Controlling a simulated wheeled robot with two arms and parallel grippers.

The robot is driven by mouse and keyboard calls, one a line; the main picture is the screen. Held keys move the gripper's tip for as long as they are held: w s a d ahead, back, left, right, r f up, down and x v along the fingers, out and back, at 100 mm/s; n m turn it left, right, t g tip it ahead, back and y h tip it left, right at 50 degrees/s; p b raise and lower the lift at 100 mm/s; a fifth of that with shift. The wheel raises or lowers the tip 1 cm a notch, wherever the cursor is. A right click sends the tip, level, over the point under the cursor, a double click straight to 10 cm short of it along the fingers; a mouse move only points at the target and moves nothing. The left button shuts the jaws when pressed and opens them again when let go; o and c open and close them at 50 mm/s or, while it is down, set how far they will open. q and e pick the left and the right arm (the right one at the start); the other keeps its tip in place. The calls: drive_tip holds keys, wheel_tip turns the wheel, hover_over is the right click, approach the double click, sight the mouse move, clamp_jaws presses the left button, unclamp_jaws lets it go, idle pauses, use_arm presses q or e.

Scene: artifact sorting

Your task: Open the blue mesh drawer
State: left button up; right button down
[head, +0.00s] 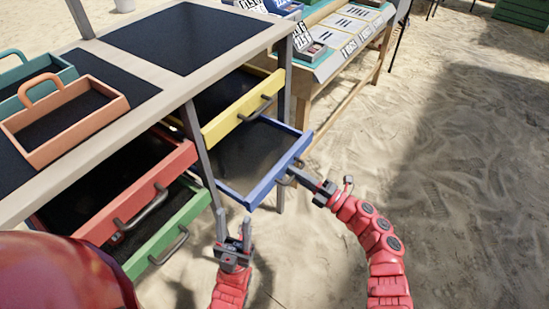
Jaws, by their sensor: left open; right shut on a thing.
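The blue mesh drawer (235,167) sits low on the right side of the table frame, below the yellow drawer. It is pulled out, and its dark mesh bottom shows. My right gripper (299,174) is at its front and shut on the drawer's handle (287,181), which the gripper partly hides. My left gripper (233,229) is open and empty, pointing up, in front of and below the blue drawer, apart from it.
The yellow drawer (222,124) above is partly out. The red drawer (170,165) and green drawer (193,207) stand out at left. Orange and teal trays (62,119) rest on the tabletop. Another table (340,60) stands behind. Sandy ground at right is clear.

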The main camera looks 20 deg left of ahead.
drive_tip(key=r+v, duration=0.2)
drive_tip(key=v, duration=1.4)
drive_tip(key=shift+d+r+b, duration=0.2)
drive_tip(key=shift+r+b, duration=0.1)
drive_tip(key=shift+r, duration=0.1)
drive_tip(key=c, duration=1.2)
unclamp_jaws()
drive_tip(key=shift+o, duration=0.2)
drive_tip(key=b+v, duration=0.5)
drive_tip(key=v, duration=1.2)
drive_tip(key=shift+d+f, duration=0.15)
drive_tip(key=shift+f, duration=0.05)
drive_tip(key=shift+s, duration=0.1)
